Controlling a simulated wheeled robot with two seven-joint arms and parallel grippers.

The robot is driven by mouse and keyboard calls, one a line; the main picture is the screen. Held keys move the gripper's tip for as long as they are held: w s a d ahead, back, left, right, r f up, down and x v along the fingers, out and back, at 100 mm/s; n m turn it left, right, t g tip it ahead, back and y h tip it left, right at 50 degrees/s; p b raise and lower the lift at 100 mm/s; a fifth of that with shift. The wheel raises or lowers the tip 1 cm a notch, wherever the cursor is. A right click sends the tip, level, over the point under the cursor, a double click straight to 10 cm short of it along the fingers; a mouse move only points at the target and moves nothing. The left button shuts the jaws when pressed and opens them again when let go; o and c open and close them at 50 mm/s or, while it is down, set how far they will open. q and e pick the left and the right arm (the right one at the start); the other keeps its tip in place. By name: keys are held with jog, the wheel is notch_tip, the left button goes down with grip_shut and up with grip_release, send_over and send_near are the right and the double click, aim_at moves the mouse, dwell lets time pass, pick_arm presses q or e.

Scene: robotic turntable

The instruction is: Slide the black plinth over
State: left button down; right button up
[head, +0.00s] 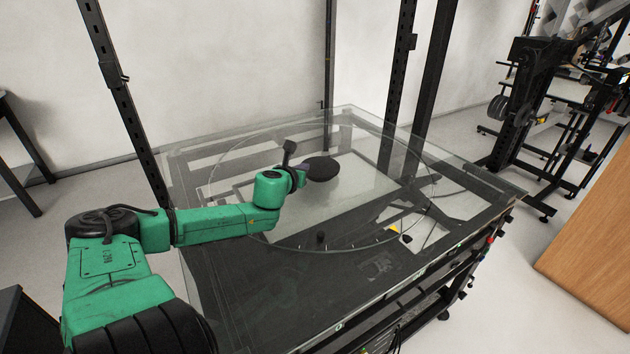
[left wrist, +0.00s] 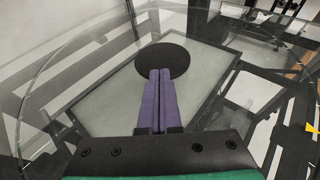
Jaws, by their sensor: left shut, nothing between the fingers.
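The black plinth (head: 322,169) is a flat round black disc on the clear turntable top (head: 385,215), near its middle. In the left wrist view the plinth (left wrist: 163,61) lies just ahead of my gripper, and the fingertips overlap its near edge. My left gripper (head: 303,176) reaches in from the left, next to the plinth's near left side. Its purple fingers (left wrist: 160,75) are shut together with nothing between them. I cannot tell whether the tips touch the plinth. My right gripper is not in view.
The glass top sits on a dark framed table (head: 300,305) with black uprights (head: 327,70) behind it. A small dark knob (head: 320,237) stands near the front of the disc. A wooden panel (head: 595,240) is at the right. The glass around the plinth is mostly clear.

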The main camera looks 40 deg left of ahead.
aim_at(318, 168)
pick_arm(q)
jog(key=f+b, duration=0.1)
jog(key=f, duration=0.1)
jog(key=f+b, duration=0.2)
jog(key=f, duration=0.1)
jog(key=w+a+f+b, duration=0.1)
jog(key=f, duration=0.1)
jog(key=shift+f+b, duration=0.3)
jog(key=shift+f, duration=0.05)
jog(key=shift+r, duration=0.45)
jog(key=shift+w+a+b, duration=0.2)
jog(key=shift+w+b, duration=0.1)
jog(key=shift+w, duration=0.2)
jog(key=shift+w+a+b, duration=0.15)
jog(key=shift+w+b, duration=0.1)
jog(key=shift+w, duration=0.2)
jog(key=w+a, duration=0.1)
jog(key=w, duration=0.2)
jog(key=w+a, duration=0.1)
jog(key=w, duration=0.1)
jog(key=w+a+p, duration=0.1)
jog(key=w+a, duration=0.1)
jog(key=w, duration=0.1)
jog(key=shift+w, duration=0.35)
jog(key=shift+f, duration=0.8)
jog(key=shift+s, duration=0.15)
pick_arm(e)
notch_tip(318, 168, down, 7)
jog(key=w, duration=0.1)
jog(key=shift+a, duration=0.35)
